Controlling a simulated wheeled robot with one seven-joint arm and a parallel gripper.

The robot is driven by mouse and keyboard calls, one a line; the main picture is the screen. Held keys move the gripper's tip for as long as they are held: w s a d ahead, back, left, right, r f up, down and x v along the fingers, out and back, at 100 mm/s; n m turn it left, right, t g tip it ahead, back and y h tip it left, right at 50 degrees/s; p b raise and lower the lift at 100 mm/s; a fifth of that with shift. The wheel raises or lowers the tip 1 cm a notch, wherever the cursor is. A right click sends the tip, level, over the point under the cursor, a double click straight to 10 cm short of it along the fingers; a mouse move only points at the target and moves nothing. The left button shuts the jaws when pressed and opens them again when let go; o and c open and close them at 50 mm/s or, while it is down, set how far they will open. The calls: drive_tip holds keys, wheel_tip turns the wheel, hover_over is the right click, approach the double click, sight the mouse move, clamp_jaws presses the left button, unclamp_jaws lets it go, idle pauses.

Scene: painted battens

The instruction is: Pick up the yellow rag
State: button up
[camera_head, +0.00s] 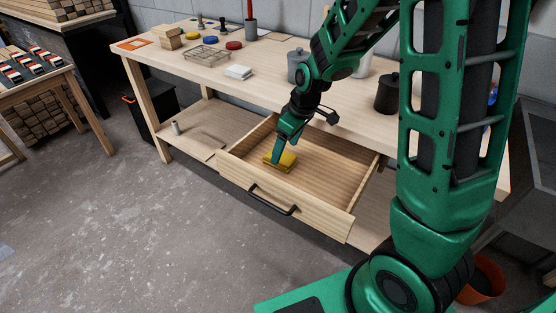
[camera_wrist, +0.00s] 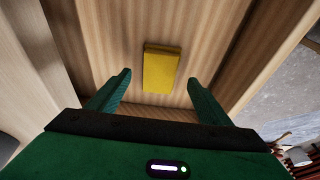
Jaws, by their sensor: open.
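The yellow rag (camera_head: 285,161) is a folded pad lying on the bottom of the open wooden drawer (camera_head: 315,163). In the wrist view the yellow rag (camera_wrist: 161,69) lies ahead of my fingertips, roughly centred between them. My gripper (camera_head: 277,157) reaches down into the drawer and partly covers the left side of the rag in the head view. In the wrist view my gripper (camera_wrist: 160,85) is open, with one finger on each side and nothing between them. The fingers look apart from the rag; their exact height above it is hard to tell.
The drawer front with its black handle (camera_head: 272,200) sticks out from the workbench (camera_head: 195,72). On the bench top are a wire basket (camera_head: 207,55), white pads (camera_head: 238,72) and a dark canister (camera_head: 387,93).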

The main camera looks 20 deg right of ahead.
sight(288, 160)
drive_tip(key=x, duration=0.4)
drive_tip(key=shift+w+a, duration=0.2)
drive_tip(key=c, duration=1.1)
drive_tip(key=shift+c, duration=0.2)
drive_tip(key=shift+r, duration=0.15)
